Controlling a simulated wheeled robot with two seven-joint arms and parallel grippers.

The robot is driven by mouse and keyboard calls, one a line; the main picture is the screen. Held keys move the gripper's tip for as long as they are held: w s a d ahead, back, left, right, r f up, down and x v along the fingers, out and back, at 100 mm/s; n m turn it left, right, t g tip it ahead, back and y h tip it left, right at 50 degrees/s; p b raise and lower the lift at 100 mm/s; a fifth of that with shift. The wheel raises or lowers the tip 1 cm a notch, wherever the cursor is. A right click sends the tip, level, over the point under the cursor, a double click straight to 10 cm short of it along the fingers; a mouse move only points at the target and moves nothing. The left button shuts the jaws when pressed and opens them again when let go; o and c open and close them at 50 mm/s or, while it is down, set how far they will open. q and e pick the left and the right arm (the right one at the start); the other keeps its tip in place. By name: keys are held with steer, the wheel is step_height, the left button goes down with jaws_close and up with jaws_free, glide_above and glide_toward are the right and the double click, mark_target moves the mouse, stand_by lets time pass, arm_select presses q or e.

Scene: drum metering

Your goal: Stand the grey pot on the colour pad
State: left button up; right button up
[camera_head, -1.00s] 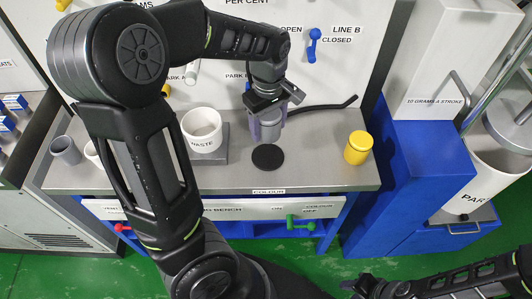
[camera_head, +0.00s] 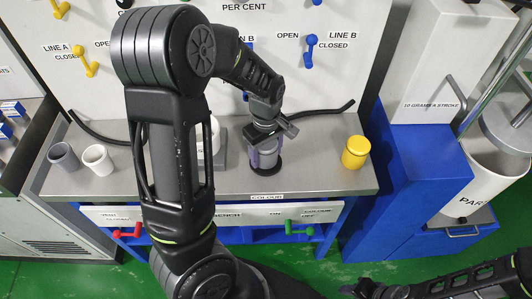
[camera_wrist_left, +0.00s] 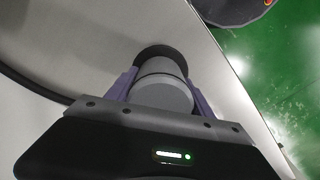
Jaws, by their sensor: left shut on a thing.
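The grey pot (camera_head: 268,161) is upright between the fingers of my left gripper (camera_head: 266,151), which is shut on it. The pot is over the round black colour pad (camera_head: 267,173), whose dark rim shows around its base. In the left wrist view the grey pot (camera_wrist_left: 163,93) sits between the purple fingers, with the pad (camera_wrist_left: 158,51) just beyond its far end. I cannot tell whether the pot touches the pad or hangs just above it. My right gripper (camera_head: 370,289) is at the bottom edge, far from the bench, and its jaws are unclear.
A yellow pot (camera_head: 355,152) stands to the right on the bench. The waste cup (camera_head: 214,137) is partly hidden behind my left arm. A grey cup (camera_head: 63,156) and a white cup (camera_head: 98,159) stand at the left. A black hose (camera_head: 325,109) lies behind the pad.

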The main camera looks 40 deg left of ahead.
arm_select(q)
steer(key=shift+f, duration=0.25)
steer(key=shift+f, duration=0.2)
steer(key=o, duration=1.6)
steer(key=shift+r, duration=0.15)
step_height(320, 180, up, 12)
steer(key=shift+r, duration=0.1)
